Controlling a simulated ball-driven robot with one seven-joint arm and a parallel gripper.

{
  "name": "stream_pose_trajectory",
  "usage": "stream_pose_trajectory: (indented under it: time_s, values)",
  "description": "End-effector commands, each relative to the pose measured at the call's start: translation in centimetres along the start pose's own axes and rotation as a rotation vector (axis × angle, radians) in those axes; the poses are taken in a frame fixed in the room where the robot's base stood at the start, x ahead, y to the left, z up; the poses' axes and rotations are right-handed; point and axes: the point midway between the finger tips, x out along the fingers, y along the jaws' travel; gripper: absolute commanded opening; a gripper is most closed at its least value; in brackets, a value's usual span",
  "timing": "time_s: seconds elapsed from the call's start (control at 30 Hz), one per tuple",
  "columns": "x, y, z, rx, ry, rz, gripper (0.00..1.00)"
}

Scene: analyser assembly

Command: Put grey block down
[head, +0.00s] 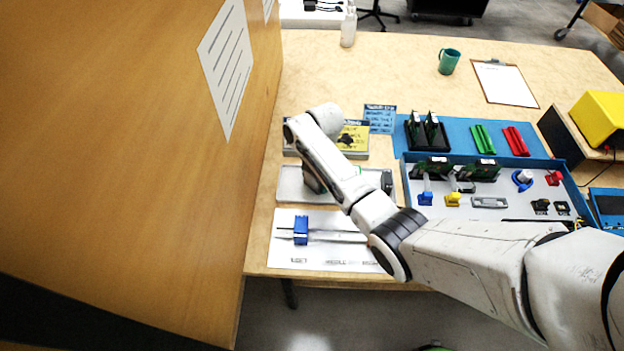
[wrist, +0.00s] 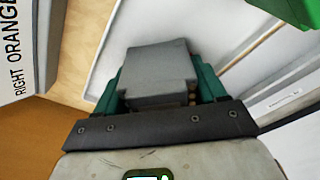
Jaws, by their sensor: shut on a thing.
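The grey block (wrist: 158,72) sits between the green fingers of my gripper (wrist: 160,84) in the wrist view. My gripper is shut on it. Beyond the block is the light grey surface of a shallow tray (wrist: 213,22). I cannot tell whether the block touches the tray. In the head view my arm hides the block and most of the gripper; the tray (head: 290,183) shows on both sides of the arm.
A white sheet with a blue block (head: 301,231) on a rail lies in front of the tray. A blue parts tray (head: 480,215) with several parts stands to the right. A tall wooden panel (head: 130,130) borders the left. The back of the table holds a green mug (head: 448,62).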

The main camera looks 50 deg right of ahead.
Motion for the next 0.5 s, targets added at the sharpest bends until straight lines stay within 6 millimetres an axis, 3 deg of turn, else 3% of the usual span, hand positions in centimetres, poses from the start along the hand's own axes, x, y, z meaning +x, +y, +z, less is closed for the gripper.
stream_pose_trajectory:
  time_s: [0.2, 0.23, 0.5]
  values:
    - [0.17, 0.03, 0.02, 0.0, 0.0, 0.0, 0.34]
    - [0.22, 0.01, 0.01, 0.0, 0.0, 0.0, 0.71]
    - [0.13, 0.02, 0.0, 0.0, 0.0, 0.0, 0.96]
